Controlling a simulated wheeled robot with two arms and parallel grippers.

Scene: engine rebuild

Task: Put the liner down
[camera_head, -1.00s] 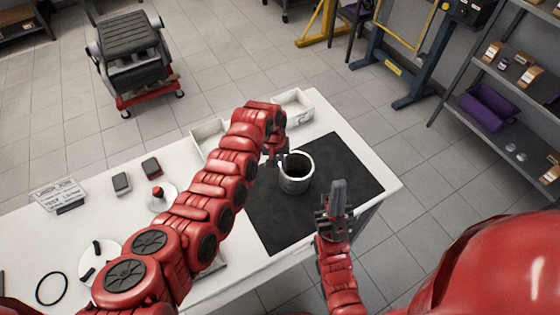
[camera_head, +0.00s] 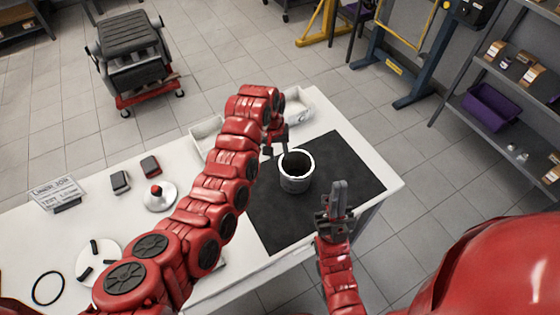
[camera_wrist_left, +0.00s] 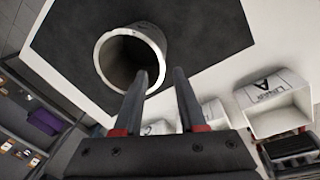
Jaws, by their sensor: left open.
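The liner (camera_head: 296,181), a grey hollow cylinder with a bright rim, stands upright on the black mat (camera_head: 348,160). In the left wrist view the liner (camera_wrist_left: 152,40) shows its open end, with the mat (camera_wrist_left: 205,40) behind it. My left gripper (camera_head: 277,147) is open and empty, just behind and left of the liner's rim. In the left wrist view one finger of this gripper (camera_wrist_left: 160,78) overlaps the lower edge of the rim; contact cannot be told. My right gripper (camera_head: 338,188) points up in front of the liner, its fingers together and empty.
White bins (camera_head: 206,134) stand at the table's back edge; one bin (camera_wrist_left: 275,120) carries a label with an A. Two dark blocks, a round stand with a red knob (camera_head: 158,194), a sign (camera_head: 58,195) and a black ring (camera_head: 48,288) lie left. The mat's right part is clear.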

